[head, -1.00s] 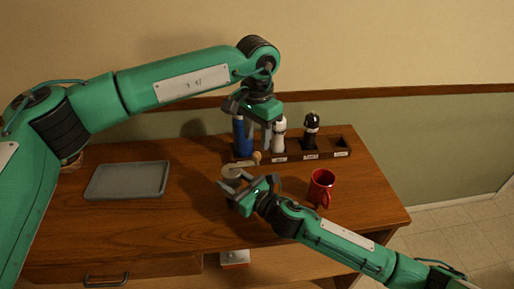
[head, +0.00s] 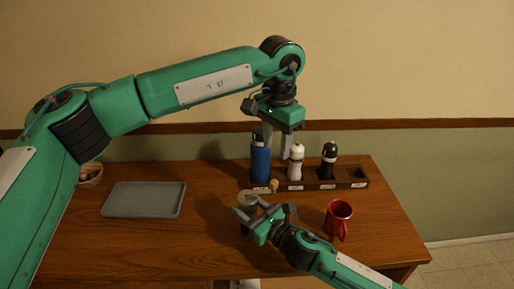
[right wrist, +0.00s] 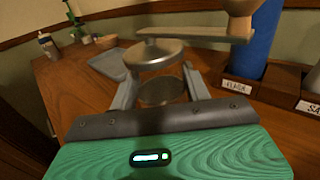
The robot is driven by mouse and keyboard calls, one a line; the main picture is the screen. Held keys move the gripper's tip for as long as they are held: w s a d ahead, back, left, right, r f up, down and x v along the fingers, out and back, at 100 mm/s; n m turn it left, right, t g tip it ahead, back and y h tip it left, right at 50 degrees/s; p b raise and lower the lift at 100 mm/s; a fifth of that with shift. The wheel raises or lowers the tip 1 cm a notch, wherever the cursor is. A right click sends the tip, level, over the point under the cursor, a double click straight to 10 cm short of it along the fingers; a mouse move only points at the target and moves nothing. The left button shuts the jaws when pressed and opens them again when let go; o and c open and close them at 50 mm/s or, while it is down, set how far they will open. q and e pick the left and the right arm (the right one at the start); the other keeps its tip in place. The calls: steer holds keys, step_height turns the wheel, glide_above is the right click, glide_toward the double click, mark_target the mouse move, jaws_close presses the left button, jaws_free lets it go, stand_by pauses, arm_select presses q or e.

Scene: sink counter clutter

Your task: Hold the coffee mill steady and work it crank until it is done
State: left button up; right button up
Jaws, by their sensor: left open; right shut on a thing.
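The coffee mill (head: 247,197) stands on the wooden table, mostly hidden by my right gripper in the head view. In the right wrist view its round metal top (right wrist: 153,55) shows between the fingers. Its crank arm (right wrist: 200,33) points right, towards the rack, and ends in a wooden knob (head: 274,185). My right gripper (head: 246,214) is shut on the mill's body, low on the table. My left gripper (head: 277,152) is open and empty, fingers down, above the crank knob and apart from it.
Behind the mill a dark rack (head: 310,185) holds a blue bottle (head: 261,163), a white shaker (head: 296,162) and a black one (head: 329,160); its right slot is empty. A red mug (head: 338,219) stands at right, a grey tray (head: 144,199) at left.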

stand_by(0.4)
steer(key=o, duration=1.3)
steer(key=v, duration=1.2)
